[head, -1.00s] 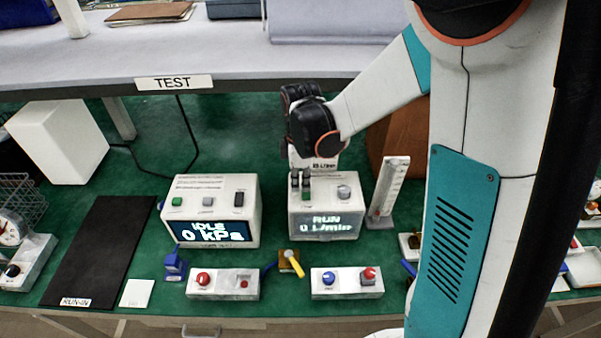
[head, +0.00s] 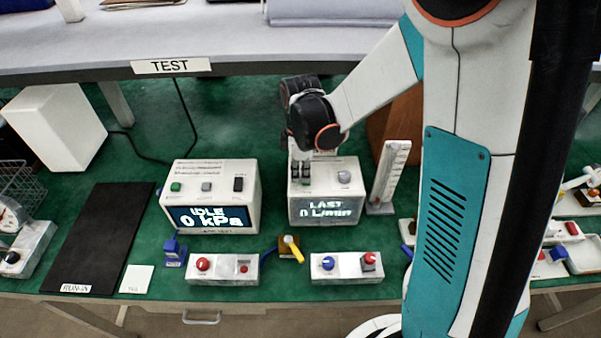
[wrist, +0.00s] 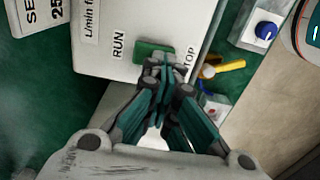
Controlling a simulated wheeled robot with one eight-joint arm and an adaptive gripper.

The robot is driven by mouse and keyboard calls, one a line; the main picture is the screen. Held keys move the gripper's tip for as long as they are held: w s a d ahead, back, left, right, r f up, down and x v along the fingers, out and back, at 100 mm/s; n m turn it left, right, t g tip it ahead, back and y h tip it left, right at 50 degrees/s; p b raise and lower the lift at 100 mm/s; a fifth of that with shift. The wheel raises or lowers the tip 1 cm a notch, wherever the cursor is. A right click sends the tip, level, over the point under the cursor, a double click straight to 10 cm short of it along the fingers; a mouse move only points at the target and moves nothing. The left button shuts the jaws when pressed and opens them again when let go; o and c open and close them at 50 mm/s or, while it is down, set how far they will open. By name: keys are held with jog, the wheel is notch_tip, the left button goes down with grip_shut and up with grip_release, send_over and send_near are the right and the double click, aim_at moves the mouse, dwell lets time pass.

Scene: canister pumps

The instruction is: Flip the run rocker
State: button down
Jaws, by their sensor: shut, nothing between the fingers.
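The flow meter box (head: 345,205) stands under my gripper in the head view, and its screen reads "LAST 0 L/min". In the wrist view, the box's pale top panel (wrist: 95,55) carries a green rocker (wrist: 148,48) between the printed "RUN" and a partly covered word ending "TOP". My gripper (wrist: 165,66) is shut and empty, its fingertips at the rocker's edge; I cannot tell whether they touch it. In the head view my gripper (head: 301,180) points down over the left part of the box top and hides the rocker.
A similar box (head: 210,195) to the left reads "IDLE 0 kPa". A white upright gauge (head: 390,175) stands close on the right. Two small button boxes, left (head: 223,268) and right (head: 346,267), and a yellow-handled valve (head: 291,248) lie in front. A shelf (head: 260,55) spans behind.

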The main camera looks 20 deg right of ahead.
jog(key=shift+w+d+r, duration=0.1)
jog(key=shift+w+d, duration=0.1)
jog(key=shift+w, duration=0.6)
jog(key=shift+r+p, duration=0.35)
jog(key=shift+r, duration=0.15)
notch_tip(320, 180, up, 13)
jog(key=p, duration=0.4)
jog(key=shift+p, duration=0.3)
